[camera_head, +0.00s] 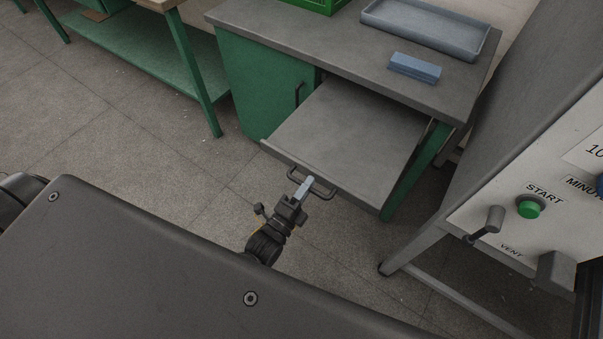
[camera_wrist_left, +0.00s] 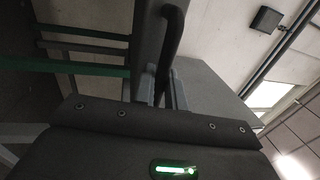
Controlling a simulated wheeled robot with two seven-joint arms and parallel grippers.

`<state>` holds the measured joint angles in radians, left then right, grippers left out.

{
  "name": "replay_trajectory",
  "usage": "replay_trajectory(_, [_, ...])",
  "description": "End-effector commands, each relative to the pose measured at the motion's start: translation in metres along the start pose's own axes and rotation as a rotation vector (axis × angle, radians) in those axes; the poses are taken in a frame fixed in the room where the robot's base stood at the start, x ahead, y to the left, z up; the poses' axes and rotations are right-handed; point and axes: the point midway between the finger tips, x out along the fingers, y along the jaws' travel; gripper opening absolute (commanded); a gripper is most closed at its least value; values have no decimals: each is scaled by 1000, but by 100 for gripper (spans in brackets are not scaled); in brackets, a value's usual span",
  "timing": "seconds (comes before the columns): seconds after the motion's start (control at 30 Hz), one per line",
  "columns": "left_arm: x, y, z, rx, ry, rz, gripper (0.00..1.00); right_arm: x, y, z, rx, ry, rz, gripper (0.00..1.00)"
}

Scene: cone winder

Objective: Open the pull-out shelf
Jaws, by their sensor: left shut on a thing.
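The grey pull-out shelf (camera_head: 352,132) stands out from under the workbench top, with a broad part of its surface showing. A dark bar handle (camera_head: 322,193) is on its front edge. My left gripper (camera_head: 304,187) is shut on this handle at the middle of its bar. In the left wrist view the dark handle (camera_wrist_left: 174,40) runs down to the gripper fingers (camera_wrist_left: 165,92). My right gripper is in neither view.
The green workbench (camera_head: 265,85) carries a blue-grey tray (camera_head: 425,28), a blue block (camera_head: 414,68) and a green crate (camera_head: 312,4). A control panel (camera_head: 530,215) with a green START button stands at the right. The floor (camera_head: 190,190) left of the shelf is clear.

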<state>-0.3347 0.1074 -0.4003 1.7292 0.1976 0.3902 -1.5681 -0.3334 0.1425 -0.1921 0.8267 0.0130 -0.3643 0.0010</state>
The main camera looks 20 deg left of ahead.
Motion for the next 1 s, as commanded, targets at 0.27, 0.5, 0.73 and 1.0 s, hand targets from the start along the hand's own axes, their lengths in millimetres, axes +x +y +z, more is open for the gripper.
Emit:
replay_trajectory(0.27, [-2,-1,-3,-2,8,-1,0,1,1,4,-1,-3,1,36])
replay_trajectory(0.5, [-2,-1,-2,-2,7,-1,23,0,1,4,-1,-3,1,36])
replay_trajectory(0.73, [-2,0,-2,-1,6,0,30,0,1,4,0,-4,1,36])
replay_trajectory(1.0, [-20,1,-1,-1,5,3,30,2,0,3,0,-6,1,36])
